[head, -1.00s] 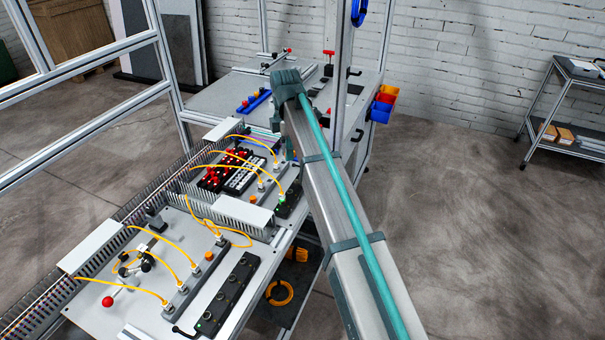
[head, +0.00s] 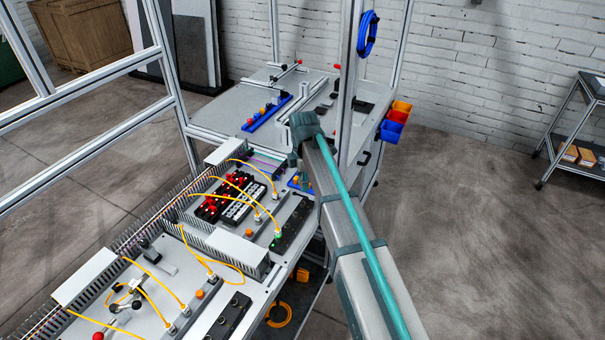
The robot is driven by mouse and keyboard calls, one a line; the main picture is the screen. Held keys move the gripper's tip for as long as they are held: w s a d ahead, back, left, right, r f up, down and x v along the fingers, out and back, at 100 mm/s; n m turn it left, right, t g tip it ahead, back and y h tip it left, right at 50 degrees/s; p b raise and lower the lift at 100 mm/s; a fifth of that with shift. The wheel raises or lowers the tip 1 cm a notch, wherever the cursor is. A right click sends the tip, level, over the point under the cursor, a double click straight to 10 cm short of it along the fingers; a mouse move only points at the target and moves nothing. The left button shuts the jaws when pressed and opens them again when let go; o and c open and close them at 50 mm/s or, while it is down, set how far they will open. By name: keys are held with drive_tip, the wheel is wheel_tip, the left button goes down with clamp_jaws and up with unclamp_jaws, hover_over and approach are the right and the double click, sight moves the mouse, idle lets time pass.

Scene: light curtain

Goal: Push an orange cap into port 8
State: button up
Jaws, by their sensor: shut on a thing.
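My arm crosses the right half of the view, and its far joint stands above the bench's right edge. My gripper does not show; the arm itself may hide it. A small orange cap-like piece (head: 249,232) is on the panel between the cables, and another orange piece (head: 199,294) is on the nearer panel. A black block with round ports (head: 291,230) is at the panel's right edge, with a green light. A second black port block (head: 230,314) is nearer. Port numbers are too small to read, so I cannot tell which is port 8.
Yellow cables (head: 226,206) arch over the panels. A blue rack with coloured pieces (head: 267,112) lies on the back table (head: 225,108). An upright aluminium post (head: 347,90) stands close to my arm. Blue, red and orange bins (head: 394,121) hang to the right. The floor at right is clear.

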sight(303, 205)
drive_tip(key=shift+w+f, duration=0.15)
drive_tip(key=shift+w, duration=0.1)
drive_tip(key=shift+s+a+f+b, duration=0.15)
drive_tip(key=shift+s+f+b, duration=0.1)
drive_tip(key=shift+f+b, duration=1.1)
drive_tip(key=shift+f, duration=0.55)
drive_tip(key=shift+w+f, duration=0.1)
drive_tip(key=shift+f, duration=0.6)
drive_tip(key=shift+f, duration=1)
idle(1.6)
drive_tip(key=o, duration=1.2)
drive_tip(key=shift+r, duration=0.1)
drive_tip(key=shift+r+p, duration=2.3)
drive_tip(key=shift+r, duration=1.4)
